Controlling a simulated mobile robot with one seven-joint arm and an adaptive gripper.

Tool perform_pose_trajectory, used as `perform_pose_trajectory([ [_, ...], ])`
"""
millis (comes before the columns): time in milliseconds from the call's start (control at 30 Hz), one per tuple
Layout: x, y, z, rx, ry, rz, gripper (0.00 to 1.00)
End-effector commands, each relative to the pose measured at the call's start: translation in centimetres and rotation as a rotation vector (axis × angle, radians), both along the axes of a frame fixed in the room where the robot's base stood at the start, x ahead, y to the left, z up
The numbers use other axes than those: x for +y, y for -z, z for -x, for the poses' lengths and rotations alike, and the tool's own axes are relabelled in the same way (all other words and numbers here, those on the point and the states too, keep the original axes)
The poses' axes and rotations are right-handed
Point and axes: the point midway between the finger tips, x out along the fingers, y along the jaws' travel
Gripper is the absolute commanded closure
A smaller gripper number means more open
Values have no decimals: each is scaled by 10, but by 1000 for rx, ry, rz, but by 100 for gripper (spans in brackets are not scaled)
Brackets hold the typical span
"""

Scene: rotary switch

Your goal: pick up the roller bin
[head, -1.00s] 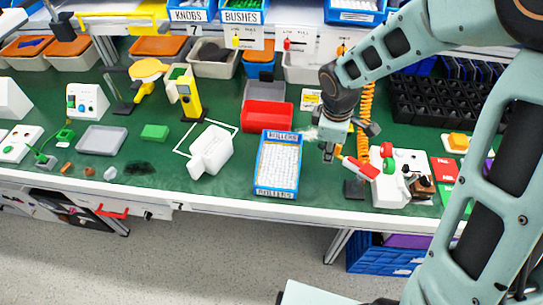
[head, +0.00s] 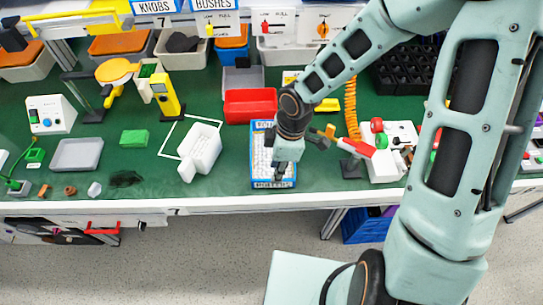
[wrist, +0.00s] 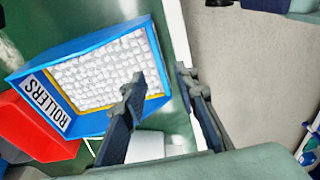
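The roller bin (head: 259,183) is a blue tray with a yellow inner edge, full of white rollers, near the front edge of the green bench. In the wrist view the bin (wrist: 90,124) shows its ROLLERS label at the left. My gripper (head: 285,172) is over the bin's front right part in the head view and hides some of it. In the wrist view my gripper (wrist: 159,74) is open. One finger overlaps the rollers and the other lies beyond the bin's near end wall. I cannot tell how far the fingertips are above the rim.
A red bin (head: 250,106) stands behind the roller bin. A white container (head: 201,150) is to its left. A white box with red and green knobs (head: 385,165) and a red-and-white handled part (head: 355,147) are to its right. Open floor lies in front of the bench.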

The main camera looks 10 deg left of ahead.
Motion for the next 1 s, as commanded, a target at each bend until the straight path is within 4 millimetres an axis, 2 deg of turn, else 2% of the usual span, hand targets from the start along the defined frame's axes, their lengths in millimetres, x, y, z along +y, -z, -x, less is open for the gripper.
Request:
perform_pose_trajectory([
  [33, 2, 9, 1, 2, -1, 0, 72],
  [100, 3, 15, 1, 0, -2, 0, 72],
  [267, 4, 24, 1, 0, 0, 0, 72],
  [600, 8, 66, 2, 0, 0, 1, 72],
  [933, 8, 71, 2, -1, 1, 1, 72],
  [1000, 8, 71, 2, -1, 1, 1, 80],
])
